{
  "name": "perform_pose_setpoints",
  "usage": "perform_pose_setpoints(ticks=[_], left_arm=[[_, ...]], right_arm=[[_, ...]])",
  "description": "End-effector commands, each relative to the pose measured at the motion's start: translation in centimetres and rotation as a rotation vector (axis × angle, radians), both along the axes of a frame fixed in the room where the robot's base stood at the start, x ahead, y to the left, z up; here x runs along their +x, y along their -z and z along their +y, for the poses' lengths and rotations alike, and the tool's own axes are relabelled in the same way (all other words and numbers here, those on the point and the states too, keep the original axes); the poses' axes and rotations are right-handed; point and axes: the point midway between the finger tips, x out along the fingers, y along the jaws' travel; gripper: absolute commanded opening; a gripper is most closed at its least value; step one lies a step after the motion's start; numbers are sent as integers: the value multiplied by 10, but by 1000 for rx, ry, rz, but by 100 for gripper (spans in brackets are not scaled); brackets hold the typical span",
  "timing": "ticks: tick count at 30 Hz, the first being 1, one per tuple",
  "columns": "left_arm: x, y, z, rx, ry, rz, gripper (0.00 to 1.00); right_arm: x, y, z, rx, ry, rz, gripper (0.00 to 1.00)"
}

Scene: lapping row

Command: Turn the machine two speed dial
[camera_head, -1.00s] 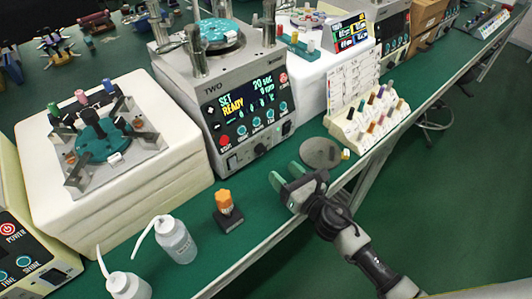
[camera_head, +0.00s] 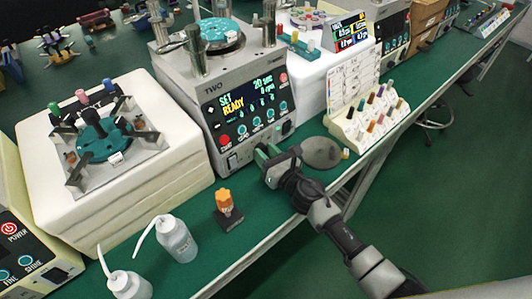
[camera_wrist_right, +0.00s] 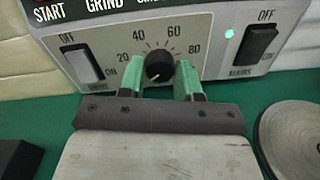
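Machine two (camera_head: 213,90) is a grey box labelled TWO, its lit display showing SET READY, 20 sec and 0 rpm. Its speed dial (camera_wrist_right: 159,64), a black knob on a scale marked 20 to 80, shows in the right wrist view; its pale mark points down and slightly left. My right gripper (camera_head: 266,156) is at the machine's lower front and hides the dial in the head view. In the right wrist view its green fingers (camera_wrist_right: 161,77) are open, one on each side of the dial. I cannot tell whether they touch it. My left gripper is not in view.
An OFF/ON switch (camera_wrist_right: 83,66) is left of the dial and a MAINS switch (camera_wrist_right: 257,44) with a green light is right. A round grey plate (camera_head: 322,153) lies right of my gripper. An orange-topped item (camera_head: 225,203) and wash bottles (camera_head: 176,240) stand to the left.

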Motion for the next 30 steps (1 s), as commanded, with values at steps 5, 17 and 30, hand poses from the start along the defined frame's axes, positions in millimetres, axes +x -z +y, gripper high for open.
perform_pose_setpoints(ticks=[5,17,30], left_arm=[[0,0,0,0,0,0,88],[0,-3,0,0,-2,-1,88],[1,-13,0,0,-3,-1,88]], right_arm=[[0,0,0,0,0,0,8],[0,-1,0,77,1,57,8],[0,-1,-1,335,1,244,8]])
